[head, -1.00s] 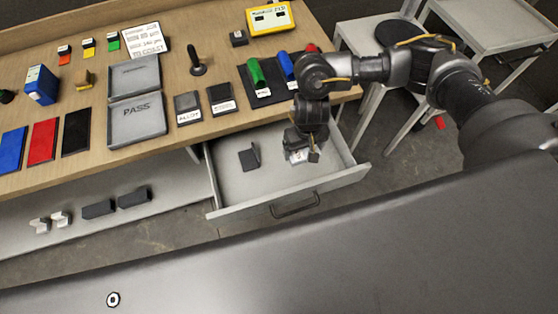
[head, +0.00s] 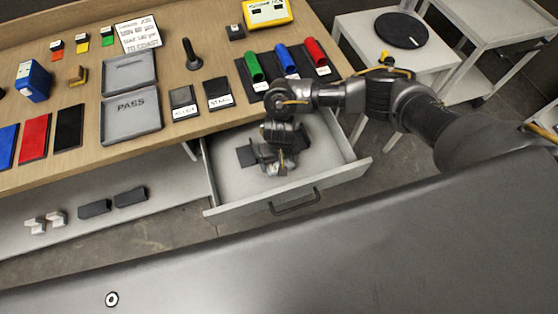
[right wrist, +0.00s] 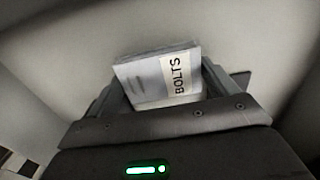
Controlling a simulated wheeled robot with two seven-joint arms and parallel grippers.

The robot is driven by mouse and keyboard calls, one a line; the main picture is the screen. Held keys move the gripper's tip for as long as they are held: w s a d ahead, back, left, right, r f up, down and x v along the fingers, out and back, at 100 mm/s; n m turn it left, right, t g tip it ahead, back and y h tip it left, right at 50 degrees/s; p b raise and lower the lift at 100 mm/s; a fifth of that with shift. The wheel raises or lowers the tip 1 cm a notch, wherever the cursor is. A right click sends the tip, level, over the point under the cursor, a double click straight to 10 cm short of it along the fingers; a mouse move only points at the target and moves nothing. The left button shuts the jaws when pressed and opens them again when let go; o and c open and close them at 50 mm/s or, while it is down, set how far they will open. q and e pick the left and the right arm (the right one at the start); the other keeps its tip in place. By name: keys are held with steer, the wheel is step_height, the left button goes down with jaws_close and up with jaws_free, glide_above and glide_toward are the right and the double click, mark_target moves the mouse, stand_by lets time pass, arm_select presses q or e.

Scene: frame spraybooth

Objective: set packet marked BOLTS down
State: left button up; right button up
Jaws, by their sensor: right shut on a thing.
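The packet marked BOLTS (right wrist: 150,77) is pale grey and white, with its label reading BOLTS in the right wrist view. My right gripper (head: 277,166) is shut on it, with a finger at each side. In the head view the packet (head: 279,170) is mostly hidden by the gripper, inside the outline of the open drawer (head: 333,175). I cannot tell whether the packet touches the drawer floor. My left gripper is not in view.
The wooden bench (head: 180,85) above holds trays, including the PASS tray (head: 131,118), and coloured tubes. A white stool (head: 375,35) stands right of the bench.

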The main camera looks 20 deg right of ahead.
steer(key=o, duration=0.9)
step_height(320, 180, up, 12)
steer(key=p, duration=0.3)
steer(key=shift+a, duration=0.1)
stand_by(0.3)
